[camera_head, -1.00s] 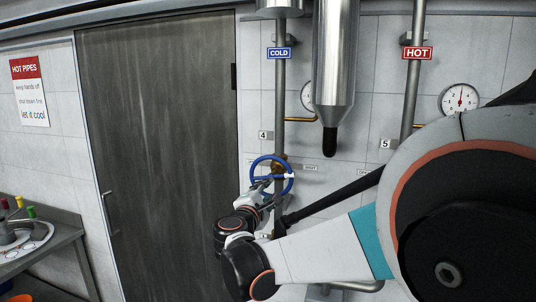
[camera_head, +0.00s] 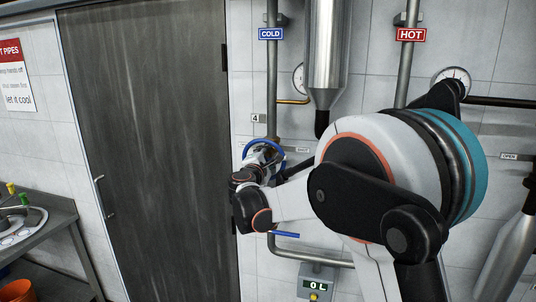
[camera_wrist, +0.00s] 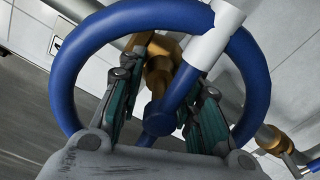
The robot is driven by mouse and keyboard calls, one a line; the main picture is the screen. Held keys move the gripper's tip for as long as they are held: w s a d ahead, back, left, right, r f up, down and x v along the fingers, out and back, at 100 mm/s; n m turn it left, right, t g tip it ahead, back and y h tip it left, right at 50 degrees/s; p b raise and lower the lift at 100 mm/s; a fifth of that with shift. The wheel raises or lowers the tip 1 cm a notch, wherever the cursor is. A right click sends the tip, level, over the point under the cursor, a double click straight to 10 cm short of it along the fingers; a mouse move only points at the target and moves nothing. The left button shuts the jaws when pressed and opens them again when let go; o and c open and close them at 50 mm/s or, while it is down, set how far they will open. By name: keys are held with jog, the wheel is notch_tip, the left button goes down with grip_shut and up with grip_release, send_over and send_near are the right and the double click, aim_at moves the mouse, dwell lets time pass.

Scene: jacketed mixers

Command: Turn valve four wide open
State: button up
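Valve four is a blue handwheel (camera_head: 264,144) on the cold pipe (camera_head: 272,85), near the plate marked 4 (camera_head: 258,118). My gripper (camera_head: 262,163) is at the wheel's face in the head view, and my arm hides the wheel's lower part. In the wrist view the blue wheel (camera_wrist: 66,75) fills the picture, with a brass stem behind it and a white section at the upper right. My gripper (camera_wrist: 165,115) has its teal-padded fingers apart, on either side of the hub and a blue spoke. I cannot tell whether either pad touches the spoke.
A HOT pipe (camera_head: 403,75) and a gauge (camera_head: 452,76) are on the right. A steel vessel (camera_head: 326,50) hangs right of the wheel. A small display (camera_head: 318,286) reads 0 L below. A dark door (camera_head: 145,150) and a side table (camera_head: 48,229) are on the left.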

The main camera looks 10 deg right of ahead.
jog(key=shift+w+d, duration=0.2)
jog(key=shift+w, duration=0.1)
jog(key=shift+c, duration=0.2)
grip_shut()
